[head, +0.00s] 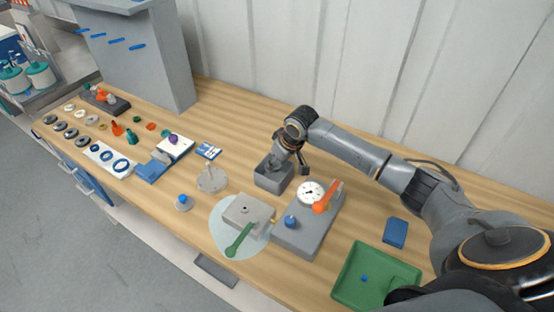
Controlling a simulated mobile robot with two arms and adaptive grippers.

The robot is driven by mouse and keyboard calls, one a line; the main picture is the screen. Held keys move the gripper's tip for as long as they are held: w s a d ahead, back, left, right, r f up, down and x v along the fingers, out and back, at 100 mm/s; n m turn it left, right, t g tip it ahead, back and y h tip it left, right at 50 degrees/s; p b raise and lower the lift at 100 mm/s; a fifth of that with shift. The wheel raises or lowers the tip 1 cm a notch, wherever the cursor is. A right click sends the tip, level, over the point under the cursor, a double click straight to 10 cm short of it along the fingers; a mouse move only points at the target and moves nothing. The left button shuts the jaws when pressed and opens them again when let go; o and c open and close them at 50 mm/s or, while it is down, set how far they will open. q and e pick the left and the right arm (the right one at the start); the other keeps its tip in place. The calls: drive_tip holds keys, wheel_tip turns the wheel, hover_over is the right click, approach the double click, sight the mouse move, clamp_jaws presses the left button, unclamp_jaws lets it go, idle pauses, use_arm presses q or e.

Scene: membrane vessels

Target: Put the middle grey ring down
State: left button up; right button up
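My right gripper (285,164) comes in from the right and points down at a small open grey box (272,178). Its fingertips are at or just inside the box's opening. I cannot tell whether they are shut on anything, and no ring is visible in them. Several dark grey rings (71,133) lie in a row on the table at the far left, well away from the gripper. The inside of the box is partly hidden by the gripper. My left gripper is not in view.
A grey block with a white dial (311,192) and orange lever stands right of the box. A clamp plate with a green handle (239,240) is in front. A green tray (376,277) is at the right. A white plate with blue rings (108,158) lies left.

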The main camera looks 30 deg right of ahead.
drive_tip(key=shift+f, duration=0.6)
drive_tip(key=o, duration=0.7)
drive_tip(key=shift+o, duration=0.2)
drive_tip(key=shift+r, duration=0.1)
drive_tip(key=shift+r, duration=0.3)
drive_tip(key=b+v, duration=0.2)
drive_tip(key=v, duration=1)
drive_tip(key=shift+r, duration=0.25)
drive_tip(key=shift+f, duration=0.1)
